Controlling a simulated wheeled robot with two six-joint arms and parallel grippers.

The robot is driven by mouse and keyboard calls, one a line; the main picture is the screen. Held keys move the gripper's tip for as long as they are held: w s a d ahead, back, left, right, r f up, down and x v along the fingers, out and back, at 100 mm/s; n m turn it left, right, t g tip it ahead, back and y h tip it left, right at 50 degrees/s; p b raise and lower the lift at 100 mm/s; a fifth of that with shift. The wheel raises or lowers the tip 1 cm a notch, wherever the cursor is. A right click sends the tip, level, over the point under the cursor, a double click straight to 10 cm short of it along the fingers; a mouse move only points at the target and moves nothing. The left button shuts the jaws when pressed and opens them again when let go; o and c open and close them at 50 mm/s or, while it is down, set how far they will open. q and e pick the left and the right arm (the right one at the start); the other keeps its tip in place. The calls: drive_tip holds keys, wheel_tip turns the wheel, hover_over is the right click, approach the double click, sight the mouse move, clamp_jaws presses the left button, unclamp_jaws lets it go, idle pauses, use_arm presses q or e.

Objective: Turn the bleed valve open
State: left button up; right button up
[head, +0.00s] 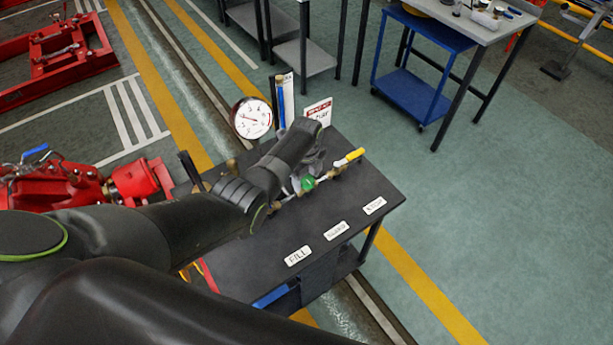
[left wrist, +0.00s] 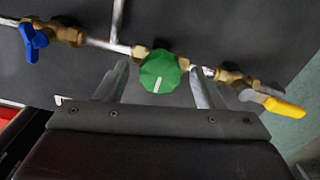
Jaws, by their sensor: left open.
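A row of brass valves on a pipe runs along the black bench. The green round knob (left wrist: 160,73) with a white mark sits in the middle of the row; it also shows in the head view (head: 308,183). A blue-handled valve (left wrist: 33,40) is to its left and a yellow lever (left wrist: 285,109) to its right. My left gripper (left wrist: 158,68) is open, its two fingers on either side of the green knob. I cannot tell whether they touch it. In the head view my left gripper and arm hide part of the row. My right gripper is not in view.
The bench (head: 352,250) bears several white labels, one reading FILL (head: 298,256); the middle one is hard to read. A dial gauge (head: 252,118) stands behind my arm. Red machinery (head: 75,185) is on the left. A blue cart (head: 412,95) stands farther back; floor at right is clear.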

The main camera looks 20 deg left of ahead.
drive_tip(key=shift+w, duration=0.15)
use_arm(q)
drive_tip(key=shift+c, duration=0.9)
drive_tip(key=c, duration=0.8)
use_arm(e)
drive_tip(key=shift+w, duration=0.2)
